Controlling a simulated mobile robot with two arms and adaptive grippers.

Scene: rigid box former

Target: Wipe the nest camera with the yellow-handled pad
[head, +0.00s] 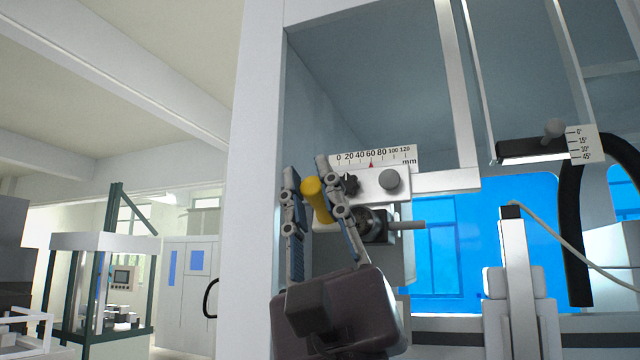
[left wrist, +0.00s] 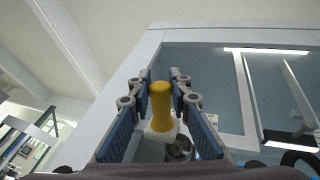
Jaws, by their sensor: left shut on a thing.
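My left gripper (head: 307,178) reaches up from the bottom of the head view. It is shut on the yellow handle of the pad (head: 317,198); the handle also stands between the fingers in the left wrist view (left wrist: 160,105). The white pad part shows at the handle's lower end in the left wrist view (left wrist: 161,134). A dark, box-like unit with a round front, which looks like the nest camera (head: 377,224), is just right of the gripper, partly hidden by a finger. It also shows in the left wrist view (left wrist: 180,149). I cannot tell whether pad and camera touch. My right gripper is not in view.
A white bracket with a millimetre scale (head: 375,157) and a round knob (head: 391,180) sits close above the camera. A white frame post (head: 250,200) stands left of the gripper. An angle scale (head: 584,143) and a black curved hose (head: 573,225) are at right.

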